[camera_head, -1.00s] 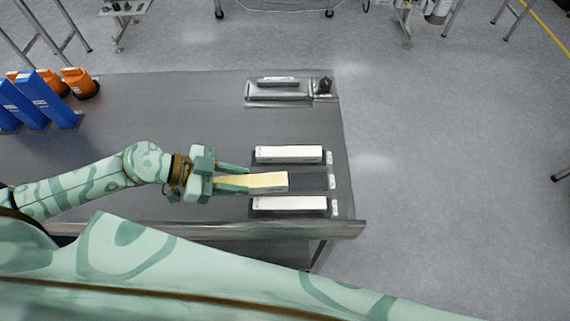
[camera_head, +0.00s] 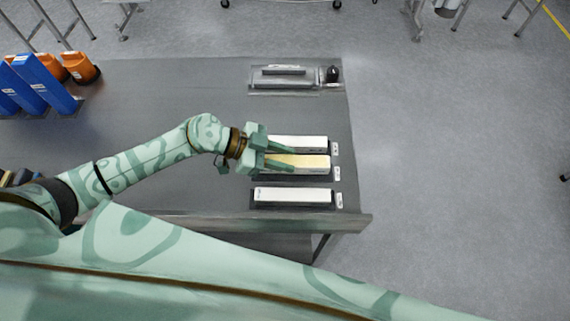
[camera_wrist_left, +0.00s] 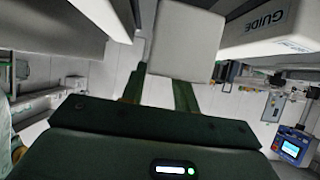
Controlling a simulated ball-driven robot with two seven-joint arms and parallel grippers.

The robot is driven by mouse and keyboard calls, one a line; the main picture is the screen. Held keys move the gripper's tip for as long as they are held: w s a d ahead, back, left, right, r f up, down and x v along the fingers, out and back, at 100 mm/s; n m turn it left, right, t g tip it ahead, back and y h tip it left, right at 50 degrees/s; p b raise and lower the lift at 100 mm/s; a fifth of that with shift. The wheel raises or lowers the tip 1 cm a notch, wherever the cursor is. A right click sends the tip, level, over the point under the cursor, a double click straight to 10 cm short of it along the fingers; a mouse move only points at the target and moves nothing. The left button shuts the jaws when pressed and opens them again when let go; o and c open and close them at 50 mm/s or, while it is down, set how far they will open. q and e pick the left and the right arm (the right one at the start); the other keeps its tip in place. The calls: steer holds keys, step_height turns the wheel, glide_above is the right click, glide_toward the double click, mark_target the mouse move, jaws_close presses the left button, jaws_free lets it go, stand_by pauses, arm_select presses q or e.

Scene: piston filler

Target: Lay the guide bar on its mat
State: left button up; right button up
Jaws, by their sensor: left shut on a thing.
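My left gripper (camera_head: 279,155) is shut on a pale yellow-white guide bar (camera_head: 308,165), which lies level in its fingers. The end of this bar also shows in the left wrist view (camera_wrist_left: 187,42), between the fingers. The bar is over the middle dark mat (camera_head: 293,179), whose near edge and small white label show beside it. It looks a little above the mat; I cannot tell whether it touches. My right gripper is not in view.
A white bar (camera_head: 308,142) lies just behind the held bar, and another (camera_head: 293,195) lies in front on its own mat. A grey tray (camera_head: 283,86) is at the back. Blue and orange containers (camera_head: 45,80) stand at the left. The table's right edge is close.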

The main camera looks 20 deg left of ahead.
arm_select(q)
steer(key=shift+w+f, duration=0.3)
steer(key=shift+f, duration=0.05)
step_height(320, 180, down, 3)
steer(key=shift+w+d+f+b, duration=0.1)
steer(key=shift+w+f+b, duration=0.1)
steer(key=shift+b, duration=1)
steer(key=shift+s+r, duration=0.1)
steer(key=shift+r, duration=0.05)
steer(key=o, duration=1.1)
steer(key=p+v, duration=0.2)
steer(key=v, duration=1)
steer(key=shift+r, duration=0.15)
